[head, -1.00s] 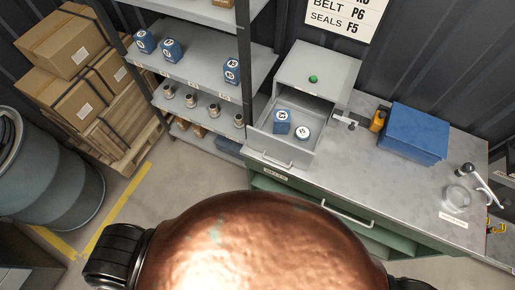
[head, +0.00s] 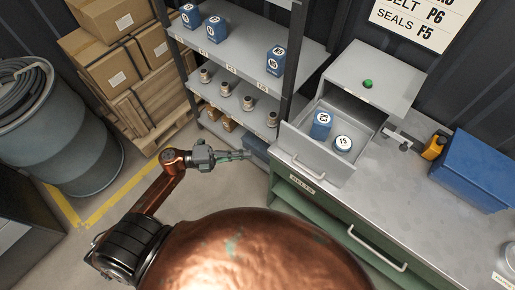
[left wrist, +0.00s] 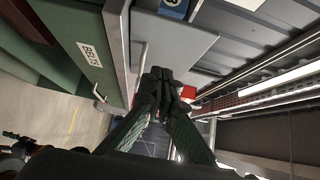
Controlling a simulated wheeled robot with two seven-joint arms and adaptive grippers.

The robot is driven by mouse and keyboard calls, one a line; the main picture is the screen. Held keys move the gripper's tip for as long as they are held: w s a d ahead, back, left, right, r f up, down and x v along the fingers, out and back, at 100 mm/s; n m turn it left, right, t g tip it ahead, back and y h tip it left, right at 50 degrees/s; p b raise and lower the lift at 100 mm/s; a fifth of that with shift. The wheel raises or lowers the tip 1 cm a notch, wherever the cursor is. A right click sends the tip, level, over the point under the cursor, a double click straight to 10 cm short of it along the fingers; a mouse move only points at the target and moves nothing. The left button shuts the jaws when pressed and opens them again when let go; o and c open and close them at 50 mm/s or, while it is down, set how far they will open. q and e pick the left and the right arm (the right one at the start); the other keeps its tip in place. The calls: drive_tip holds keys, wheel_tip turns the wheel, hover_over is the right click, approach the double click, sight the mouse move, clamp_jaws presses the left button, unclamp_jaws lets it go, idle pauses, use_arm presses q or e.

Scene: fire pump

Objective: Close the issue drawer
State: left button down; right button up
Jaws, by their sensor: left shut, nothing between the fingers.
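The grey issue drawer (head: 314,160) stands pulled out of the grey cabinet (head: 375,72) on the bench, with a bar handle (head: 308,176) on its front. My right gripper is not in view.
A shelf rack (head: 240,55) with blue boxes and metal fittings stands left of the bench. The green bench (head: 340,222) has a lower handle. A blue case (head: 480,170) and a yellow item (head: 434,146) sit on its top.

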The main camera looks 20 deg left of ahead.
use_arm(q)
approach(287, 143)
drive_tip(key=s+d, duration=0.1)
drive_tip(key=d, duration=0.3)
drive_tip(key=w, duration=0.1)
drive_tip(key=w+d, duration=0.1)
drive_tip(key=w, duration=0.1)
drive_tip(key=shift+r+p, duration=0.2)
drive_tip(key=shift+p, duration=0.2)
drive_tip(key=shift+w+d, duration=0.2)
drive_tip(key=shift+w, duration=0.2)
